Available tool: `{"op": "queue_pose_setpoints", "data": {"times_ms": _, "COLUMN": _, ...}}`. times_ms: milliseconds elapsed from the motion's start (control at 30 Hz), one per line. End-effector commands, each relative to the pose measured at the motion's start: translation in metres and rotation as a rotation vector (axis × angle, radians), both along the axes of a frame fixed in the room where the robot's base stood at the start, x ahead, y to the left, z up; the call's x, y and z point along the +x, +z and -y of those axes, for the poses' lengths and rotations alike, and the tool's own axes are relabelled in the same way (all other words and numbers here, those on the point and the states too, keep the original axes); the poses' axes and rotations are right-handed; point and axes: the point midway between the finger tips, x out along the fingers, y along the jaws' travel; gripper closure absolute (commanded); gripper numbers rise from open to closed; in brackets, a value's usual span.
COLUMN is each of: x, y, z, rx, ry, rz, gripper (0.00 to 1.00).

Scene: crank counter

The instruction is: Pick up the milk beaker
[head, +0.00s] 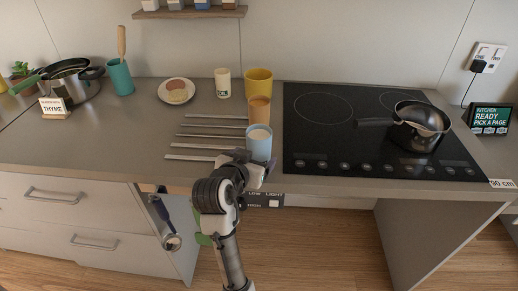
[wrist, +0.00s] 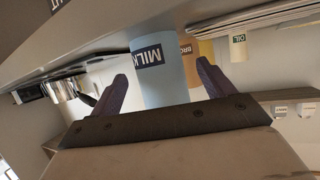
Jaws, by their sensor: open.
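The milk beaker (head: 259,146) is a light blue cup with pale contents, standing upright near the counter's front edge, just left of the hob. In the wrist view the beaker (wrist: 160,82) carries a dark label reading MILK. My gripper (head: 261,170) is at the front of the beaker, low against it. In the wrist view my gripper (wrist: 162,80) is open, with one dark finger on each side of the beaker. I see a gap between each finger and the beaker's wall. The beaker's lower front is hidden behind my gripper in the head view.
An orange beaker (head: 259,109) stands right behind the milk beaker, and a yellow one (head: 259,82) behind that. Several metal strips (head: 205,147) lie to the left. The black hob (head: 330,130) with a saucepan (head: 418,125) is on the right. A plate (head: 177,91) sits further back.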

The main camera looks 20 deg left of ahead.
Motion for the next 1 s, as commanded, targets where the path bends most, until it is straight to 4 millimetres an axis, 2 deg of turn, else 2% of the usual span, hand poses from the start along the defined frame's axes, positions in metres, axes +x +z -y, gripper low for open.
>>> {"op": "queue_pose_setpoints", "data": {"times_ms": 233, "x": 0.035, "y": -0.009, "z": 0.002, "rx": -0.003, "ry": -0.001, "rz": -0.002, "gripper": 0.19}}
{"op": "queue_pose_setpoints", "data": {"times_ms": 567, "x": 0.041, "y": -0.013, "z": 0.002, "rx": 0.000, "ry": 0.000, "rz": 0.000, "gripper": 0.19}}
{"op": "queue_pose_setpoints", "data": {"times_ms": 1000, "x": 0.041, "y": -0.013, "z": 0.002, "rx": 0.000, "ry": -0.001, "rz": 0.000, "gripper": 0.77}}
